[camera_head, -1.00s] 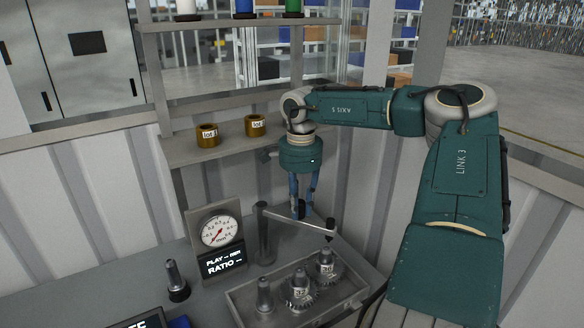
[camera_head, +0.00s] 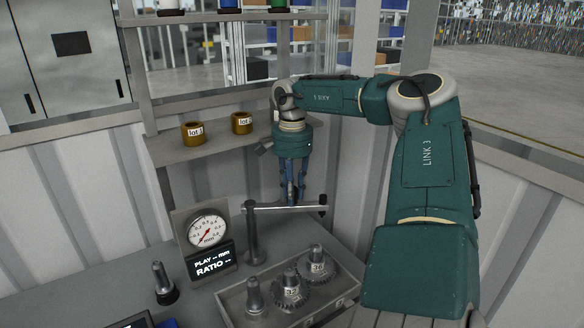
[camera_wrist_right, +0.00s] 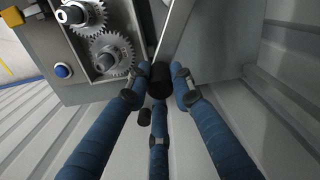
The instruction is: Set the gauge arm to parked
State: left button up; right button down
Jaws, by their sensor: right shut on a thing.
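The gauge arm (camera_head: 268,208) is a grey bar on top of an upright post (camera_head: 251,237). It points right, level, behind the gear tray, with a small dark tip at its far end. My right gripper (camera_head: 291,200) points down at the middle of the bar. In the right wrist view its blue fingers (camera_wrist_right: 160,92) are closed around a black knob (camera_wrist_right: 160,80) beside the grey bar (camera_wrist_right: 176,34). The dial gauge (camera_head: 207,231) stands left of the post above a display reading PLAY and RATIO. My left gripper is out of view.
A tray (camera_head: 232,300) holds several shafts, at least two with numbered gears (camera_head: 291,290). A lone shaft (camera_head: 162,284) stands on the bench to the left. Two brass bushings (camera_head: 193,134) sit on the shelf behind. A ribbed wall is close behind my gripper.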

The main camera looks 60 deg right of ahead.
jog(key=shift+w+d+r, duration=0.1)
jog(key=shift+d+r, duration=0.05)
jog(key=shift+d, duration=0.05)
jog(key=c, duration=1.8)
grip_release()
jog(key=shift+o, duration=1.4)
notch_tip(320, 180, up, 12)
